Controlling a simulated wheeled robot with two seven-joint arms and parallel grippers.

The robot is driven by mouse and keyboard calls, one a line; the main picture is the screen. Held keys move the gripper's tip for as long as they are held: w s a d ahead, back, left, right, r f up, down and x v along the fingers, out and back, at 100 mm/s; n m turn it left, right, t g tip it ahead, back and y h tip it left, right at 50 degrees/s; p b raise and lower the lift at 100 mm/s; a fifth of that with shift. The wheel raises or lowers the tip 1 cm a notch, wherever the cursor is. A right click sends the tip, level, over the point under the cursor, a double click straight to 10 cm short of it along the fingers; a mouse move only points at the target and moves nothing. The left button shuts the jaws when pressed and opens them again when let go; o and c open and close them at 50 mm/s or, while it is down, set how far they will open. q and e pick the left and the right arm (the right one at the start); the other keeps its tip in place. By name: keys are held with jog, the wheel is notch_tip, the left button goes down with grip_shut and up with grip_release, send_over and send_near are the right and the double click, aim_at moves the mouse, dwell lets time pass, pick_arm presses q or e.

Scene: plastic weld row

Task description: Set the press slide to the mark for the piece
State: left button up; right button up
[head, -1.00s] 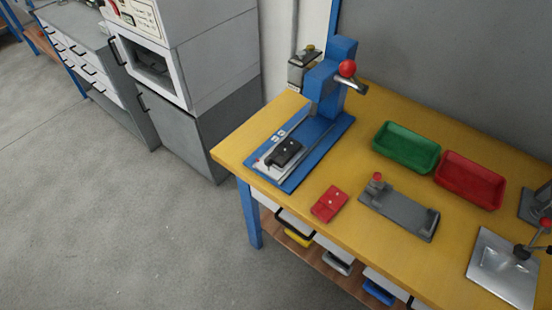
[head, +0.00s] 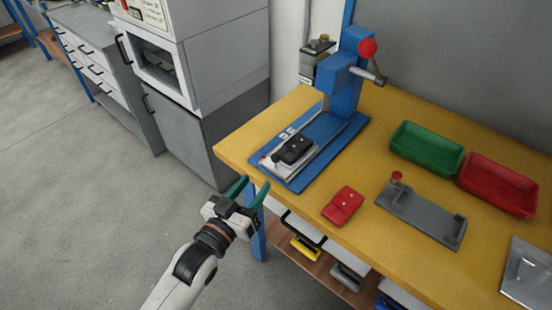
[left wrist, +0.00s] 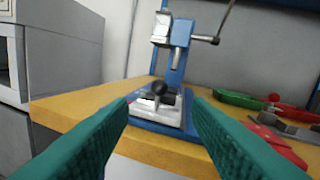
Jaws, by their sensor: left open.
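The blue press (head: 345,85) stands at the left end of the yellow bench, with a red-ball lever. On its blue base is a pale metal slide (head: 272,164) carrying a black block (head: 294,149). Small white labels (head: 286,134) lie beside it, too small to read. A red piece (head: 343,205) lies on the bench to the right. My left gripper (head: 252,190) is open and empty off the bench's front left corner, short of the slide. In the left wrist view the slide (left wrist: 152,115) shows ahead between the green fingers, with a dark round knob in front. My right gripper is not in view.
A grey fixture (head: 420,217) with a red knob, a green tray (head: 427,150) and a red tray (head: 498,185) occupy the bench to the right. A grey-white cabinet (head: 215,65) stands at the left. The bench front between slide and red piece is clear.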

aim_at(273, 161)
pick_arm(q)
jog(key=x, duration=1.1)
jog(key=shift+f, duration=0.1)
jog(key=shift+c, duration=0.3)
grip_shut()
